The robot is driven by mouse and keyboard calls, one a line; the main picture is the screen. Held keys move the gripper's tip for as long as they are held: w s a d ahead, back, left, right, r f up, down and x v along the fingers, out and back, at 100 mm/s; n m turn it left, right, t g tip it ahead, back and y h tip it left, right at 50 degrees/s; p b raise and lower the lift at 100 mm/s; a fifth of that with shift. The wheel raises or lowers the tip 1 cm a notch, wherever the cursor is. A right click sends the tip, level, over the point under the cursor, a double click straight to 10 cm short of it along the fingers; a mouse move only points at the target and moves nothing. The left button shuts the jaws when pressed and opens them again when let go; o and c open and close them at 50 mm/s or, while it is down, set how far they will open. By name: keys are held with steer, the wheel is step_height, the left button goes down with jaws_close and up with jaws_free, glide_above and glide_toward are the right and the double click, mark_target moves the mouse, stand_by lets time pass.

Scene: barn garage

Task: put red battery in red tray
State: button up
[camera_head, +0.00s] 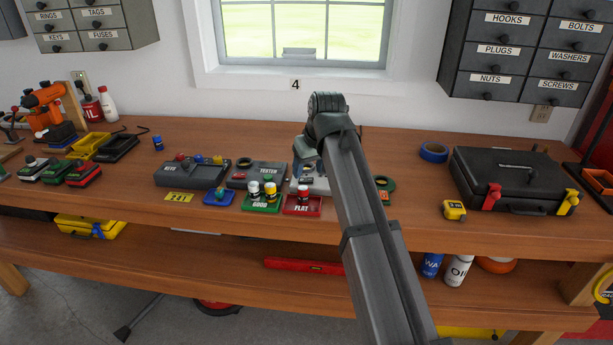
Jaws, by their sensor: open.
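The red tray (290,211), marked FLAT, lies near the front edge of the bench, left of my arm. My gripper (307,152) is open above the back of the bench, behind the red tray, partly hidden by my own arm. Its fingertips are not clear, and I see nothing held.
The grey tester (243,181) and a grey KEYS case (180,176) stand left of my gripper. A small blue tray (219,198) is in front of them. A black case (515,170), blue tape (433,152) and a tape measure (454,210) are at right. The back middle is clear.

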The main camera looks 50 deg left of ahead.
steer(key=shift+v, duration=0.95)
